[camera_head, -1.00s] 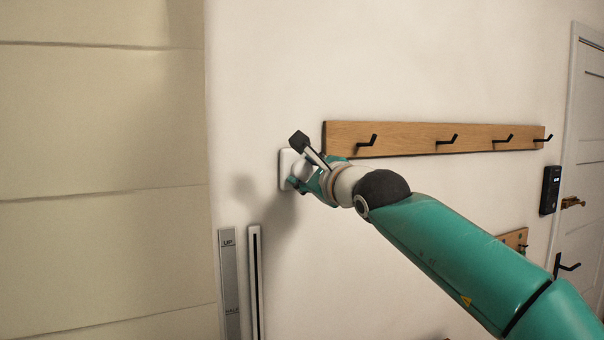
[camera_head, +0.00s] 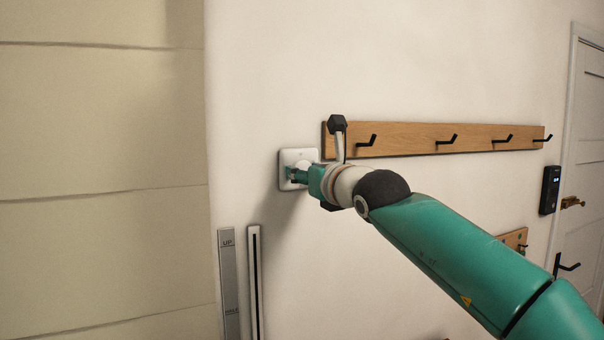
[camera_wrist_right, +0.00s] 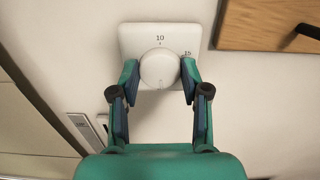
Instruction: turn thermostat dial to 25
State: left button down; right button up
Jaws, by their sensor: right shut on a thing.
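The thermostat (camera_head: 297,158) is a white square plate on the wall, left of the coat rack. It also shows in the right wrist view (camera_wrist_right: 132,33), where the marks 10 and 15 can be read near its round white dial (camera_wrist_right: 158,69). My right gripper (camera_wrist_right: 158,78) is shut on the dial, with one finger on each side of it. In the head view the gripper (camera_head: 292,176) covers most of the dial. Any 25 mark and the dial's exact setting cannot be made out. My left gripper is not in view.
A wooden coat rack (camera_head: 430,139) with several black hooks is just right of the thermostat. A grey strip marked UP (camera_head: 229,285) and a dark-slotted strip (camera_head: 255,285) are below left. A door (camera_head: 585,160) and a black keypad (camera_head: 550,190) are at the far right.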

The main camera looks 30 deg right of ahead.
jog(key=shift+w+a+f, duration=0.1)
jog(key=shift+w+f, duration=0.05)
jog(key=shift+f, duration=0.3)
jog(key=o, duration=0.9)
jog(key=shift+o, duration=1.3)
jog(key=shift+w+r, duration=0.1)
jog(key=shift+s+r, duration=0.2)
jog(key=shift+s, duration=0.05)
jog(key=shift+s, duration=0.1)
